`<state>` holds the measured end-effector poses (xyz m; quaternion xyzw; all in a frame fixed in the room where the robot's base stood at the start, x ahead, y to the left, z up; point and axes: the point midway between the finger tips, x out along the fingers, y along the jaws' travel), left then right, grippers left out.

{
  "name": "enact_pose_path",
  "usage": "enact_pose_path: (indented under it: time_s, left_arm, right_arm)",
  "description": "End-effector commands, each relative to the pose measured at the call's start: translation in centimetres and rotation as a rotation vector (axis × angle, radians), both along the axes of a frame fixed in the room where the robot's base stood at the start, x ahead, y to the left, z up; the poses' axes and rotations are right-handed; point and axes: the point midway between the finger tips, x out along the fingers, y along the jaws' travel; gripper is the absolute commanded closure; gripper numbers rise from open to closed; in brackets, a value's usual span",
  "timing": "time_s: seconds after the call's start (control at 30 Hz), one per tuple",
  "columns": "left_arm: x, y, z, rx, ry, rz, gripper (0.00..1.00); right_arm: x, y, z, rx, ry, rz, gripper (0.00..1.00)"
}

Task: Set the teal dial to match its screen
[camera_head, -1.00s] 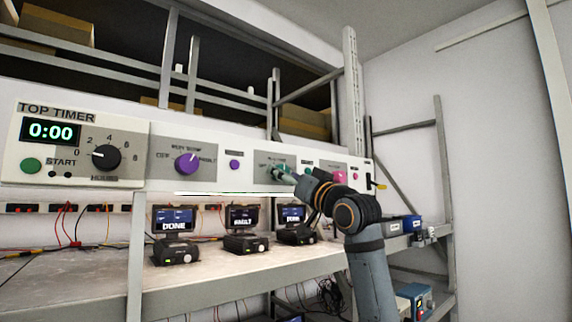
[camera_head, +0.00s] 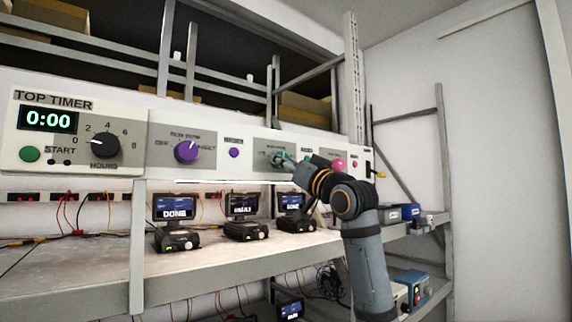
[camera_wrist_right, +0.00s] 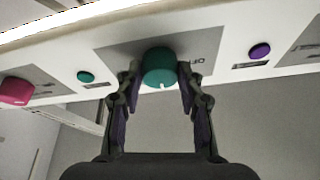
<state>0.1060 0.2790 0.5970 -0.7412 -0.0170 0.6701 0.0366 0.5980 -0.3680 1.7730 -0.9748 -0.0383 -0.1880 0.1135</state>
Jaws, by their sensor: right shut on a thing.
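The teal dial (camera_wrist_right: 159,68) is a round knob on a grey plate of the white panel. In the right wrist view its white mark points toward the camera, at the lower edge. My right gripper (camera_wrist_right: 157,82) is shut on the dial, one finger on each side. In the head view the gripper (camera_head: 285,162) covers most of the dial (camera_head: 276,157). Screens stand on the shelf below: the left screen (camera_head: 175,207) reads DONE, the middle screen (camera_head: 242,204) has text too small to be sure of, and the right screen (camera_head: 291,202) seems to read DONE. My left gripper is not in view.
A purple dial (camera_head: 186,151) and a purple button (camera_head: 233,152) sit left of the teal dial. A teal button (camera_wrist_right: 85,76) and a pink dial (camera_wrist_right: 15,91) sit on its other side. The top timer (camera_head: 48,120) reads 0:00. A grey shelf (camera_head: 215,262) runs below the panel.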

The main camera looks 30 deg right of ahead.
Motion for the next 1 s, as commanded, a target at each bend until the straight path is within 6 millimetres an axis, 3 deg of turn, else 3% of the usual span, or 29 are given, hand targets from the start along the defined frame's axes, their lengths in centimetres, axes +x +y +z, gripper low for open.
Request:
enact_pose_path:
  time_s: [0.27,1.0]
  left_arm:
    - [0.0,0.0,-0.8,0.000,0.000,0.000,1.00]
    - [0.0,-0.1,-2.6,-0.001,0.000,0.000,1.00]
  right_arm:
    - [-0.1,0.3,0.0,0.164,0.010,0.002,0.94]
    - [-0.1,0.8,0.5,0.851,0.065,0.002,0.94]
